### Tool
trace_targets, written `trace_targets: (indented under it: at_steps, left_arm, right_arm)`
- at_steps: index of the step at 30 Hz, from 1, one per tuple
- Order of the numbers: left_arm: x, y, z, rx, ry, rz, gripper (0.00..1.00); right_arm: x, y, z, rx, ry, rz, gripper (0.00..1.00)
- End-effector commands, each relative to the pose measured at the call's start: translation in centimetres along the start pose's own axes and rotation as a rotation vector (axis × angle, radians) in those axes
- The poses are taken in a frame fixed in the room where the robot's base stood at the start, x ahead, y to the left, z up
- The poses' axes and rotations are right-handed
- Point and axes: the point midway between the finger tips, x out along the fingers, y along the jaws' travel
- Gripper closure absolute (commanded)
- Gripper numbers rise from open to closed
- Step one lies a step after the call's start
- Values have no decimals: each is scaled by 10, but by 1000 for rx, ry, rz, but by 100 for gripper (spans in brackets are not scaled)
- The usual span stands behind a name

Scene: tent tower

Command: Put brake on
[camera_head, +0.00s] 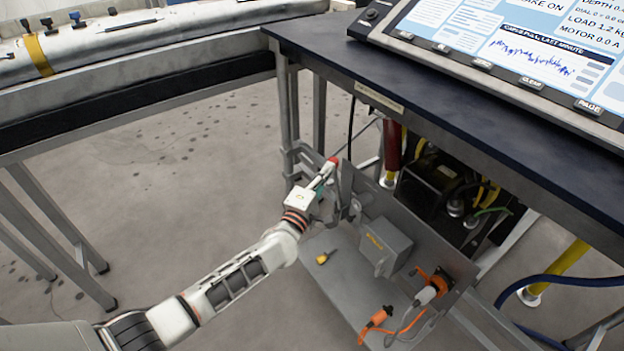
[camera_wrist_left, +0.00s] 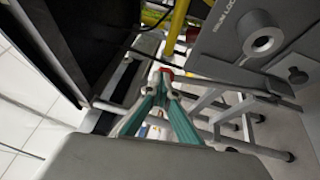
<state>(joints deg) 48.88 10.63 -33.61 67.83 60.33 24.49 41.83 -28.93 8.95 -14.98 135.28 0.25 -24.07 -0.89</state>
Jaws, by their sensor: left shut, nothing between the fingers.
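A red knob (camera_head: 333,160), which looks like the end of a lever, is under the front edge of the dark bench. My left gripper (camera_head: 328,171) is right at this knob, with its fingertips together. In the left wrist view the green fingers (camera_wrist_left: 163,82) meet at their tips just below the red knob (camera_wrist_left: 167,71). They look in contact with it or very close, and I cannot tell which. The lever's shaft is mostly hidden. The console screen (camera_head: 510,45) shows a line ending in "AKE ON", its start cut off. My right gripper is not in view.
A metal panel (camera_head: 435,255) under the bench carries a grey box (camera_head: 382,245) and an orange plug with cables (camera_head: 432,290). A small yellow item (camera_head: 322,258) lies on the shelf. The bench edge (camera_head: 440,120) overhangs on the right. Open floor lies left of my arm.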

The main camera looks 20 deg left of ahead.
Motion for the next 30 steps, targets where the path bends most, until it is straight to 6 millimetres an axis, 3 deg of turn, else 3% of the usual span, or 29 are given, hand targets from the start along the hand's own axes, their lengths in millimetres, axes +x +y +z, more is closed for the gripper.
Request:
trace_targets:
  at_steps: [12,30]
  left_arm:
    - [39,-2,19,-2,2,-4,100]
    - [48,6,24,-1,-1,4,100]
  right_arm:
    - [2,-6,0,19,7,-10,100]
    - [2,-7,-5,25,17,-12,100]
